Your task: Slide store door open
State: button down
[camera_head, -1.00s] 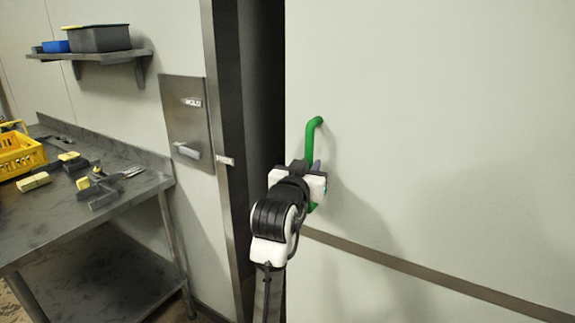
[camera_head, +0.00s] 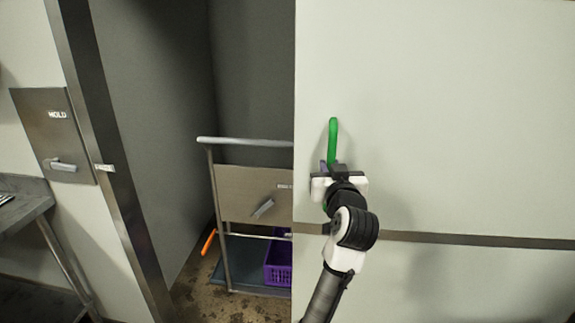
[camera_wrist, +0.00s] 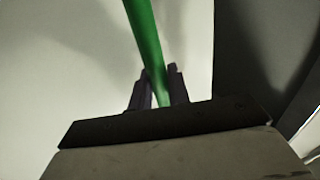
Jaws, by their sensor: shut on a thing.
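The store door (camera_head: 450,120) is a large pale sliding panel with a dark horizontal strip. It stands partly open, with a wide gap to its left. A green upright bar handle (camera_head: 333,140) is fixed near its left edge. My gripper (camera_head: 330,168) is shut on the handle below its upper bend, and my arm hides most of the handle's lower part. In the wrist view the green handle (camera_wrist: 145,40) passes between the two dark fingers of my gripper (camera_wrist: 160,88).
Through the gap a trolley (camera_head: 245,142) with a purple basket (camera_head: 278,262) stands inside. A steel table (camera_head: 25,208) shows at the left edge.

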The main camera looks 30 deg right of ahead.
aim_at(399, 164)
jog(key=s+d, duration=0.3)
jog(key=d, duration=0.1)
jog(key=s+d, duration=0.3)
jog(key=d, duration=0.1)
jog(key=s+d, duration=0.3)
jog(key=d, duration=0.2)
jog(key=shift+s, duration=0.15)
jog(key=shift+s+d, duration=0.35)
jog(key=shift+d, duration=0.05)
jog(key=shift+r, duration=0.1)
jog(key=c, duration=1.4)
grip_release()
jog(key=shift+d, duration=0.1)
jog(key=b+v, duration=0.4)
jog(key=v, duration=1)
jog(key=shift+w, duration=0.1)
